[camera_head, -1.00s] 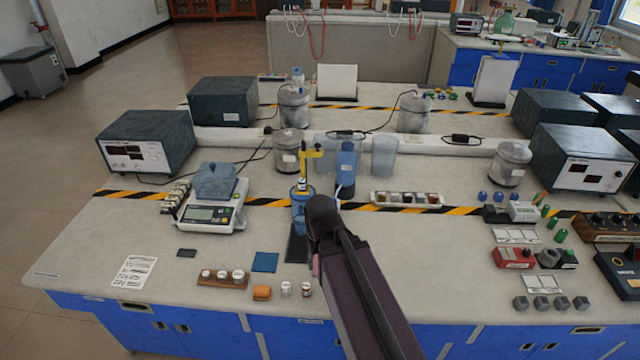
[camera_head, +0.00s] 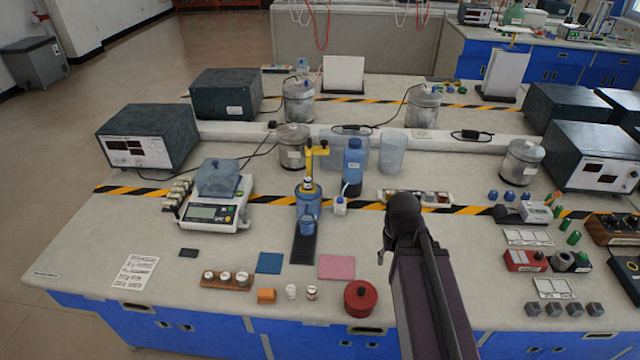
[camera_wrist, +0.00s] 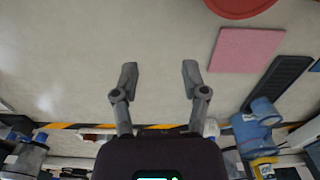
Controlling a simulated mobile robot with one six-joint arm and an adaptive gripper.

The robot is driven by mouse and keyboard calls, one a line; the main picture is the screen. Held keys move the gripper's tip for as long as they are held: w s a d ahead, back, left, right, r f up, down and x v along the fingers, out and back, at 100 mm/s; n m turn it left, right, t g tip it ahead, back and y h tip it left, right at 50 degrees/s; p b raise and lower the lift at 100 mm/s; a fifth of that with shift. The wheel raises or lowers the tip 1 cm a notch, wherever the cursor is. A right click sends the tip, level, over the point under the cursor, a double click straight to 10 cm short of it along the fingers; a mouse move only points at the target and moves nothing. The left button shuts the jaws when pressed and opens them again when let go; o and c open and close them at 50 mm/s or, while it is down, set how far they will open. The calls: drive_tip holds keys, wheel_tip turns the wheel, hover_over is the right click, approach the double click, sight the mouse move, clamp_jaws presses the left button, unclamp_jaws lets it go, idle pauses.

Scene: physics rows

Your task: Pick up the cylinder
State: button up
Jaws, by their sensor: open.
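Several cylindrical things stand on the bench, and I cannot tell which one the task means. A grey cylinder (camera_head: 562,261) stands beside a red box at the right. Green cylinders (camera_head: 573,237) stand behind it, and lidded metal canisters (camera_head: 293,147) stand further back. A round red pot (camera_head: 361,299) with a knob is at the front; its edge also shows at the top of the wrist view (camera_wrist: 240,5). My gripper (camera_wrist: 158,82) is open and empty, above bare bench top. In the head view my arm mostly hides it.
A pink pad (camera_head: 337,267) and a blue pad (camera_head: 269,263) lie near the front. A blue stand with a yellow arm (camera_head: 308,200) and a blue bottle (camera_head: 352,165) stand left of my arm. A balance (camera_head: 215,205) is further left. Bare bench lies between my arm and the red box (camera_head: 524,260).

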drive_tip(key=shift+d, duration=0.35)
drive_tip(key=shift+o, duration=1.4)
drive_tip(key=shift+w, duration=0.1)
drive_tip(key=n+t+y+p, duration=0.1)
drive_tip(key=n+t+p, duration=0.25)
drive_tip(key=p, duration=1.25)
approach(308, 179)
drive_tip(key=s+v, duration=0.1)
drive_tip(key=v, duration=0.2)
drive_tip(key=shift+w+r+m+t, duration=0.15)
drive_tip(key=shift+m+t, duration=0.1)
drive_tip(key=shift+t, duration=0.2)
drive_tip(key=shift+f, duration=0.2)
drive_tip(key=b+x, duration=0.8)
drive_tip(key=shift+f, duration=0.25)
